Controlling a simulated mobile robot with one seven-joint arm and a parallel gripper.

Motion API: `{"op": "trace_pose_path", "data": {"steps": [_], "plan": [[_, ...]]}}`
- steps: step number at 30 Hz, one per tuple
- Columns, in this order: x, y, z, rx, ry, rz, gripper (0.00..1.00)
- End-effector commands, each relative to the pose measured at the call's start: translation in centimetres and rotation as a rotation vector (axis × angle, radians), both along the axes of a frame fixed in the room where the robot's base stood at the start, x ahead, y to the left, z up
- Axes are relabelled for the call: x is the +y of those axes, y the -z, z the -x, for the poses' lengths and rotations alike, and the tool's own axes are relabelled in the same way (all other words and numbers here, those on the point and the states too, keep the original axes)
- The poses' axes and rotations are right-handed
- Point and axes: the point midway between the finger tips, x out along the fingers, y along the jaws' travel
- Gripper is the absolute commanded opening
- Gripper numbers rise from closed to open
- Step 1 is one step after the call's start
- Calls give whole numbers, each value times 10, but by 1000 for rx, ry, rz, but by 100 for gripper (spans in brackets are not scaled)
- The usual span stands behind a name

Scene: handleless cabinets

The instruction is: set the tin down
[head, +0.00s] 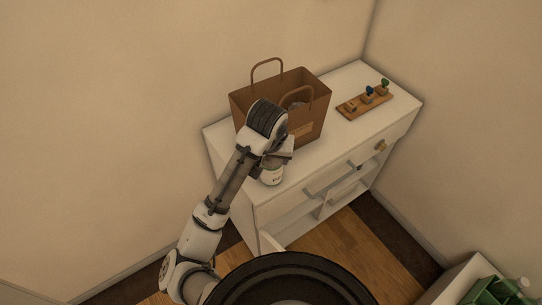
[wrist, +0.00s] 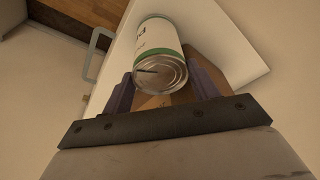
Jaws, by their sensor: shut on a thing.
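The tin (head: 271,176) is a can with a white label and a green band. In the wrist view the tin (wrist: 161,55) lies between the two fingers, its metal end facing the camera. My gripper (wrist: 163,88) is shut on it. In the head view my gripper (head: 274,160) is at the front edge of the white cabinet top (head: 222,130), in front of the paper bag. Whether the tin touches the cabinet top cannot be told.
A brown paper bag (head: 311,112) with handles stands on the cabinet behind my gripper. A wooden board (head: 352,106) with small coloured knobs lies to the right. Cabinet top between board and front edge is clear.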

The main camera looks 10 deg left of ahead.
Motion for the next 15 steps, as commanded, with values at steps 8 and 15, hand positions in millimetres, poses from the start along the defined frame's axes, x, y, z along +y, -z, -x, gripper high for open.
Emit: {"op": "trace_pose_path", "data": {"steps": [8, 15], "plan": [[0, 3, 0, 0, 0, 0, 78], [0, 2, 0, 0, 0, 0, 81]]}}
